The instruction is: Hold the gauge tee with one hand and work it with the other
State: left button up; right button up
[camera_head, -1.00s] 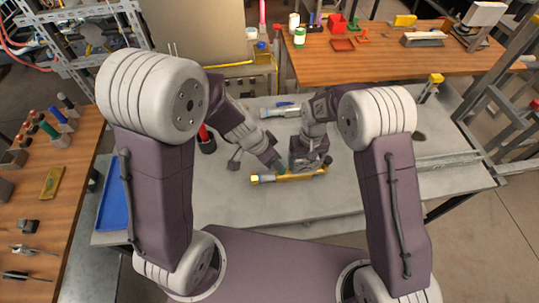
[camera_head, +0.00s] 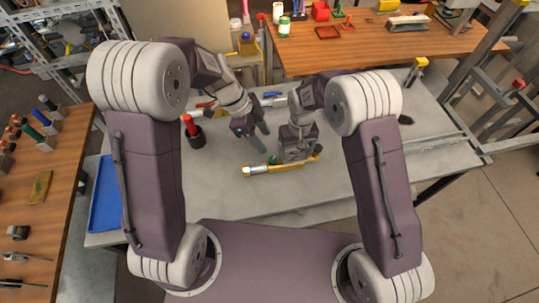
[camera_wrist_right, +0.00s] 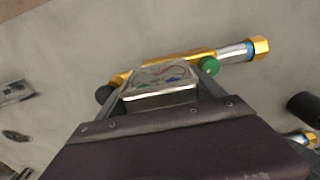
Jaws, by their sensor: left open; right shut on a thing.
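The gauge tee (camera_head: 268,168) is a brass-yellow pipe with a silver section and a brass hex end. It lies across the front middle of the grey table, and a green knob shows on it in the right wrist view (camera_wrist_right: 190,58). My right gripper (camera_head: 297,155) is shut on it from above. A box-like part with a printed face (camera_wrist_right: 160,82) sits between the right fingers and hides part of the pipe. My left gripper (camera_head: 256,137) is open and empty, above and left of the tee, apart from it.
A similar brass and blue fitting (camera_head: 273,99) lies behind on the grey table (camera_head: 335,205). A red-handled tool in a black cup (camera_head: 193,132) and a blue tray (camera_head: 105,195) stand at left. Wooden benches are at left and back. The table's right side is mostly clear.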

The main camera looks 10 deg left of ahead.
aim_at(272, 159)
pick_arm(q)
jog(key=shift+n, duration=0.4)
jog(key=x, duration=0.4)
jog(key=a+x, duration=0.1)
jog(key=x, duration=0.3)
jog(key=w+a+f+x, duration=0.1)
jog(key=x, duration=0.3)
jog(key=shift+w+a+f, duration=0.1)
jog(key=shift+a+f, duration=0.05)
jog(key=shift+f, duration=0.2)
grip_shut()
